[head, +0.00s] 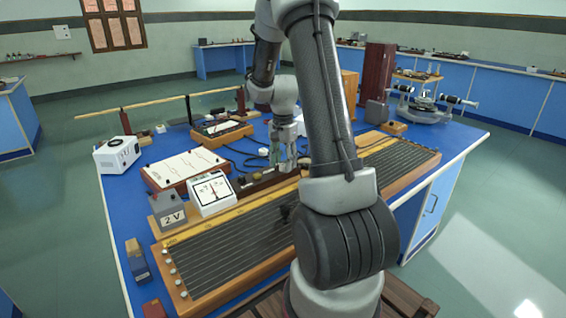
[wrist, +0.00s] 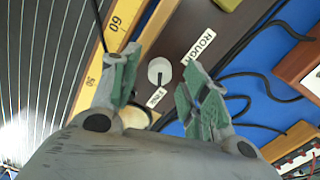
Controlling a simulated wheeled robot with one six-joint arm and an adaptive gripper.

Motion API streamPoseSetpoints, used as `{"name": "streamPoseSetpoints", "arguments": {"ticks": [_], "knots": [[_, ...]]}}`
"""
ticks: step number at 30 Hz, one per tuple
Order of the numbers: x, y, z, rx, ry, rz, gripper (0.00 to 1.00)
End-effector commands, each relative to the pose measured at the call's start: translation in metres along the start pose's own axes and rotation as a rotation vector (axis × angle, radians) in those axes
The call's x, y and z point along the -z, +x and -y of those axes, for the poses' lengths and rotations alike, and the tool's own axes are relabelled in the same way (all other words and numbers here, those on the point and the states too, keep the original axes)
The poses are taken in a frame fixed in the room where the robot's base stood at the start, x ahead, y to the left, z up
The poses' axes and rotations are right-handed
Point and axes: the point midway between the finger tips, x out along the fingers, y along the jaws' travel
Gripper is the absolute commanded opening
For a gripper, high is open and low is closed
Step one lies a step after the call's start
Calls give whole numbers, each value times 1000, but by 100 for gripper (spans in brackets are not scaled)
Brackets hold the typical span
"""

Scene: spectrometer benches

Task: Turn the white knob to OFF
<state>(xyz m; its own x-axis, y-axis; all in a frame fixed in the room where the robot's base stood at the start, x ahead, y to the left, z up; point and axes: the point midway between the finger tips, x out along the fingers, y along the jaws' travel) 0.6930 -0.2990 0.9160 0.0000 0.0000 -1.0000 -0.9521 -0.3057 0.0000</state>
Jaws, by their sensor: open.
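The white knob (wrist: 159,70) shows in the wrist view as a small round cap on a dark brown panel (wrist: 186,22). A dark pointer or wire end lies close by its right side. My gripper (wrist: 160,74) is open, with one green-padded finger to each side of the knob and a gap on both sides. I cannot tell its height above the knob. A label reading ROUGH (wrist: 200,46) is right of the knob, and a small label (wrist: 156,97) too small to read is below. In the head view my gripper (head: 284,158) is over the bench's middle; the knob cannot be made out there.
A cream round part (wrist: 134,118) sits below the knob, partly behind my gripper. Black cables (wrist: 262,76) curve across the blue bench top at right. A long wire board with a scale (head: 225,245) lies in front. A white meter (head: 211,193) and a grey box (head: 172,214) stand left.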

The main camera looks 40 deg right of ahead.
Motion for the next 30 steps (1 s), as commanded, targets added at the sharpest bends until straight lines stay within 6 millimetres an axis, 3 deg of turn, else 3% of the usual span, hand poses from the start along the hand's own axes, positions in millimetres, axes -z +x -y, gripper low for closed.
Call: {"name": "streamPoseSetpoints", "arguments": {"ticks": [9, 17, 30], "knots": [[0, 4, 0, 0, -1, 0, 46], [0, 4, 0, 0, -1, 0, 0], [0, 4, 0, 0, -78, 0, 0]]}}
